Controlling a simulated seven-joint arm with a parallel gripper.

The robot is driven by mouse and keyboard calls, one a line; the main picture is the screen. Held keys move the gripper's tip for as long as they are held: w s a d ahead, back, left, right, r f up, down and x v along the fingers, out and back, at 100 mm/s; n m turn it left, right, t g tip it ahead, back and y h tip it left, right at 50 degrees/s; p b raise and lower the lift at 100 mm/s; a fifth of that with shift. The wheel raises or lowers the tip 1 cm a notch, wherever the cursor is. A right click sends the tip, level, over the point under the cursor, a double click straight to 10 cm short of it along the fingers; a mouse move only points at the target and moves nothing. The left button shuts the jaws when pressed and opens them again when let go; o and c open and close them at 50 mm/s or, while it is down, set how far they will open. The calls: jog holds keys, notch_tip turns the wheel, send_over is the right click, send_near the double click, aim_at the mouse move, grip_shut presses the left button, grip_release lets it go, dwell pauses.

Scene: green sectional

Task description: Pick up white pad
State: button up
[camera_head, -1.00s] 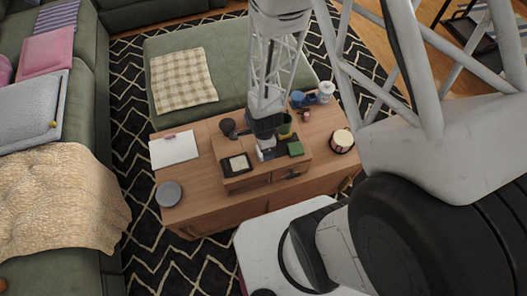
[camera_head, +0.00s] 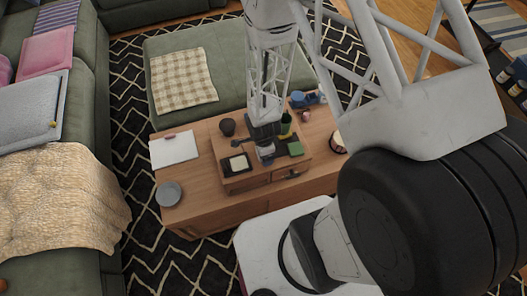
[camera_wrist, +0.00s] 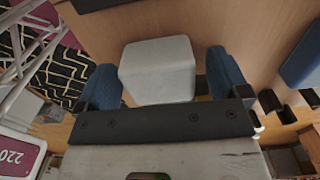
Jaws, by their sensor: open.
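A pale, rounded block, which looks like the white pad (camera_wrist: 157,70), lies between the two blue fingertips of my gripper (camera_wrist: 165,85) in the wrist view. The fingers are apart, one on each side of it. The left finger is close to its side, and a gap shows at the right; I cannot tell whether either touches. In the head view my gripper (camera_head: 266,150) is low over the middle of the wooden table (camera_head: 205,190). There the pad is mostly hidden by the gripper. A flat white sheet or notepad (camera_head: 174,149) lies at the table's left end.
A dark tray with a cream square (camera_head: 238,163) is left of my gripper. A green block (camera_head: 295,149), a dark green cup (camera_head: 286,121) and a yellow item are close on the right. A dark cup (camera_head: 228,127) stands behind left. A grey plate (camera_head: 169,193) is at front left.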

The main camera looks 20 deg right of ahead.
dwell(0.3)
jog(key=c, duration=1)
jog(key=shift+r, duration=0.15)
jog(key=shift+r, duration=0.85)
jog(key=shift+s+r, duration=0.3)
jog(key=shift+r, duration=0.55)
jog(key=s+r, duration=0.1)
jog(key=s, duration=1.4)
jog(key=shift+s+d+r, duration=0.2)
jog(key=shift+d, duration=0.2)
